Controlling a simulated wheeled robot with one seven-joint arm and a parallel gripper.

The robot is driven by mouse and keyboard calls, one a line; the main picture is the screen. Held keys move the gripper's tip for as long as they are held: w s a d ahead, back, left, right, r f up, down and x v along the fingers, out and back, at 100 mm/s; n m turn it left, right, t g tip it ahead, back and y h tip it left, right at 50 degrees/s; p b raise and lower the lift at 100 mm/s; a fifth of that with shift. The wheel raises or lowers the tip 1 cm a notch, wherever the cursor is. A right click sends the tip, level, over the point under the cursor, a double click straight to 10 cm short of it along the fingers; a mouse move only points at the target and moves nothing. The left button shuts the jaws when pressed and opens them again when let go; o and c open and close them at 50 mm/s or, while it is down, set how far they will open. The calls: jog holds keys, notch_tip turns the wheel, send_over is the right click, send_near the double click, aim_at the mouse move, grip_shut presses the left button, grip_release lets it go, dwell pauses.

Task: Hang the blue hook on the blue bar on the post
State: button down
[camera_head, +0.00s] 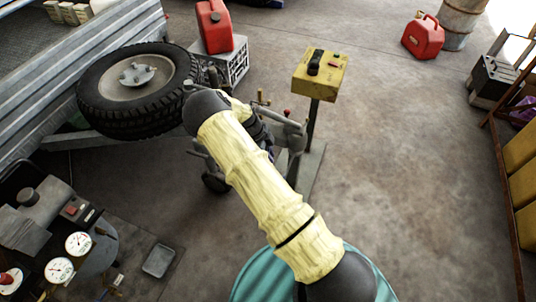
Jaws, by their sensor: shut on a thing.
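My arm (250,180) crosses the middle of the view, from the lower right up to a dark elbow joint at the upper left. I see no blue hook and cannot make out a blue bar. A slim dark post (311,122) stands just right of the arm and carries a yellow box (320,75) with a black fitting and a red button on top. I cannot tell whether this is the post of the task.
A grey trailer (90,70) with a spare tyre (137,88) fills the upper left. A red fuel can (214,26) stands on a grey crate (233,63). Another red can (423,36) stands beside a barrel (462,20). Gauges (78,243) lie lower left.

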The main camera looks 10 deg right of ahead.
jog(key=s+d+f, duration=0.2)
jog(key=d, duration=0.5)
jog(key=shift+s+d+f+b, duration=0.2)
jog(key=shift+s+f+b, duration=0.05)
jog(key=shift+s+b, duration=0.15)
dwell(0.7)
jog(key=shift+p, duration=0.3)
dwell(1.3)
jog(key=shift+f+b, duration=1.2)
jog(key=shift+f, duration=0.8)
dwell(0.4)
jog(key=c, duration=0.8)
grip_release()
jog(key=shift+r, duration=0.1)
jog(key=shift+r+p, duration=3.25)
jog(key=shift+r, duration=1.2)
